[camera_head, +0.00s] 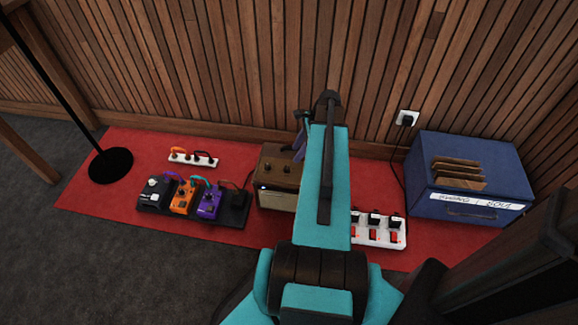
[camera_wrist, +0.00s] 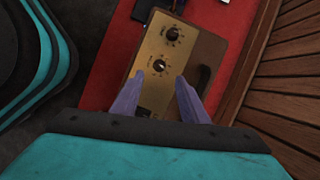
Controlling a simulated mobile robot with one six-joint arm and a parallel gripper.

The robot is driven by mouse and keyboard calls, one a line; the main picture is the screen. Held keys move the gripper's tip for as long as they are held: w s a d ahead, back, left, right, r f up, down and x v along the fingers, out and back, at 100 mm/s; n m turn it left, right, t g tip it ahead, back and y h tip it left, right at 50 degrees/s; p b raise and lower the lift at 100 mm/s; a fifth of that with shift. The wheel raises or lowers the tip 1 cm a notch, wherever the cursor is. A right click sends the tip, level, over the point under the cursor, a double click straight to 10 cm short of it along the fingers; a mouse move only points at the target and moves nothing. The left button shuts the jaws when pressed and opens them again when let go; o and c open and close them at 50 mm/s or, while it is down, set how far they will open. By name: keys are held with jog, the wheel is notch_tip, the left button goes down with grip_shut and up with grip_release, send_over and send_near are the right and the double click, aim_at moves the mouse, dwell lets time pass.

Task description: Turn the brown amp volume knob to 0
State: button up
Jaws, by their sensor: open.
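The brown amp (camera_head: 275,197) stands on the red mat against the slatted wall, its right part hidden behind my arm. In the wrist view the amp (camera_wrist: 215,48) shows a gold top panel (camera_wrist: 150,45) with two dark knobs. One knob (camera_wrist: 174,33) is farther up the picture. The other knob (camera_wrist: 160,65) lies just beyond and between the fingertips. Which one is volume I cannot read. My gripper (camera_wrist: 160,76) is open with two purple fingers spread over the panel, holding nothing. Contact with the near knob cannot be told. In the head view my arm mostly hides the gripper (camera_head: 301,138).
Several pedals (camera_head: 184,198) and a white power strip (camera_head: 193,158) lie left of the amp. A white strip with red switches (camera_head: 381,232) and a blue box (camera_head: 468,178) stand to the right. The wooden wall (camera_head: 200,70) is close behind. Red mat shows in front.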

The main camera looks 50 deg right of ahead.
aim_at(287, 167)
jog(key=b+x, duration=0.2)
jog(key=x, duration=0.7)
jog(key=shift+w+a+f+b, duration=0.1)
jog(key=shift+f+b, duration=0.2)
jog(key=shift+b, duration=0.05)
grip_shut()
